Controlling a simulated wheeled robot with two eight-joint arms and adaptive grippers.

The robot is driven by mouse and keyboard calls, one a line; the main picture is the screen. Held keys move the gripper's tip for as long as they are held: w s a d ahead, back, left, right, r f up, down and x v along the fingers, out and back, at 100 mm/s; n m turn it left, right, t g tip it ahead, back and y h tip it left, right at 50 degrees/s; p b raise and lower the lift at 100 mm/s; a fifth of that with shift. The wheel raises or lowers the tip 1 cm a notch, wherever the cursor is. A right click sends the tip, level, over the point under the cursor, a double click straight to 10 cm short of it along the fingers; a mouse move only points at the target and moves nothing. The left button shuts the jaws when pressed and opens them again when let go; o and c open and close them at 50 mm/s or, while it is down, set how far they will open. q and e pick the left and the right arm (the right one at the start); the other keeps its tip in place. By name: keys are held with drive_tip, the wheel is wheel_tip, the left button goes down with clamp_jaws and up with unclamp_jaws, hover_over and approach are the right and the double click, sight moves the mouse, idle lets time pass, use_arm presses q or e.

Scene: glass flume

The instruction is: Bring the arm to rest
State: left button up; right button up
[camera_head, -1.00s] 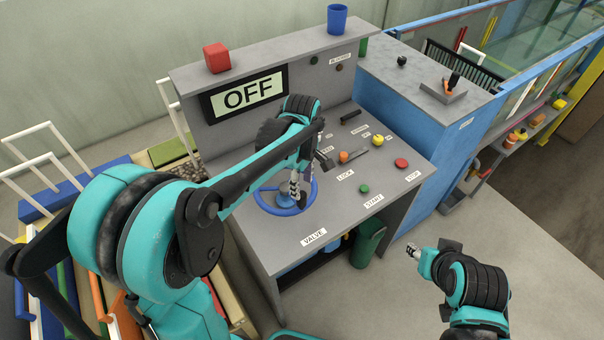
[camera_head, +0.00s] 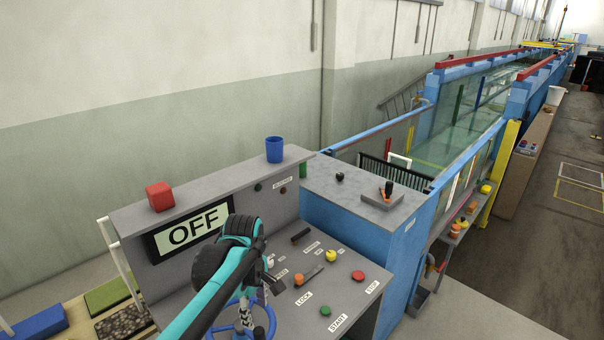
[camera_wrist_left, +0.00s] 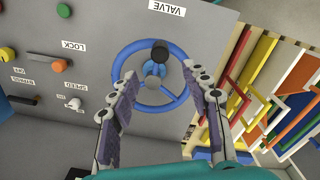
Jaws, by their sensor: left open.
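My left arm comes in from the lower left of the head view and bends down over the control desk. My left gripper (camera_head: 258,316) is over the blue valve wheel (camera_head: 213,331), partly cut off by the bottom edge. In the left wrist view, the open, empty fingers of my left gripper (camera_wrist_left: 160,76) point at the blue valve wheel (camera_wrist_left: 119,62), with its dark knob between the tips. I cannot tell whether the fingers touch it. My right gripper is out of view.
The grey desk holds a green START button (camera_head: 325,311), a red STOP button (camera_head: 358,275) and an orange knob (camera_head: 298,279). A display (camera_head: 190,233) reads OFF. A red cube (camera_head: 160,197) and blue cup (camera_head: 274,150) stand on the ledge. The glass flume (camera_head: 455,140) runs behind.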

use_arm(q)
drive_tip(key=s+a+f+m+t+b, duration=0.1)
drive_tip(key=s+f+m+t+b, duration=0.2)
drive_tip(key=s+m, duration=0.4)
drive_tip(key=s+a+f+m+t+b, duration=0.2)
drive_tip(key=s+f+m+t+b, duration=0.2)
drive_tip(key=s+m, duration=0.3)
drive_tip(key=shift+s+a+f, duration=0.15)
drive_tip(key=shift+a+f, duration=0.15)
drive_tip(key=shift+f, duration=0.4)
idle(0.8)
